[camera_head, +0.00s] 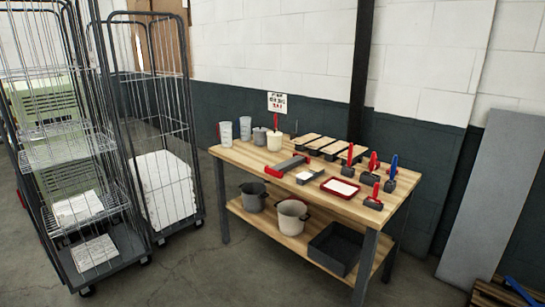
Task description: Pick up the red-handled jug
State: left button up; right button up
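A pale grey, translucent jug (226,135) stands upright at the back left corner of the workbench top. A small red part shows at its left side, which looks like its handle. A second similar pale jug (245,128) stands just behind and to the right of it; its handle colour is too small to tell. Neither of my grippers is in view.
Right of the jugs stand a grey pot (260,136) and a cream pot (275,141). Tools and a red tray (340,187) cover the workbench (220,151) top further right. Wire roll cages (165,150) stand left. Concrete floor (215,275) in front is clear.

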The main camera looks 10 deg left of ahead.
aim_at(226, 127)
jog(key=i+j+u, duration=0.1)
jog(key=i+u, duration=0.15)
jog(key=i, duration=0.5)
jog(key=i+u, duration=0.2)
jog(key=i, duration=0.5)
jog(key=i+l+u, duration=0.25)
jog(key=i, duration=0.5)
jog(key=i+j, duration=0.1)
jog(key=i, duration=0.45)
jog(key=i+j, duration=0.15)
jog(key=i, duration=0.4)
